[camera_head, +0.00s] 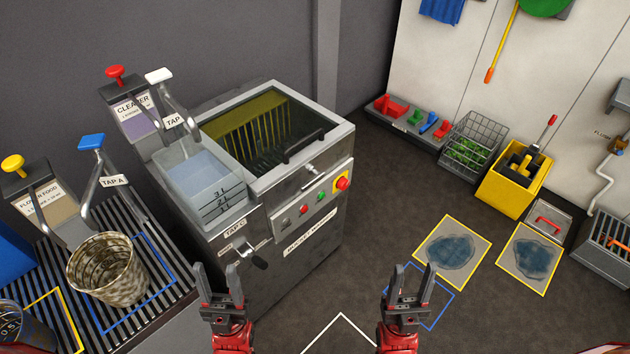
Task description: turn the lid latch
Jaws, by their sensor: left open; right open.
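The bucket washer (262,200) is a metal cabinet left of centre. Its dark see-through lid (265,130) is closed and has a black handle (303,146). A small silver latch (312,170) shows at the lid's front edge, above the button panel; its exact turn is too small to tell. My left gripper (218,285) is open and empty, in front of the washer and well short of the latch. My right gripper (413,285) is open and empty over the floor, to the right of the washer.
A woven-looking bucket (107,268) stands on the slatted rack at left. A water basin (207,184) and a black lever (252,257) are on the washer's left part. A red button (342,182) sits right of the latch. Open floor (380,215) lies right of the washer.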

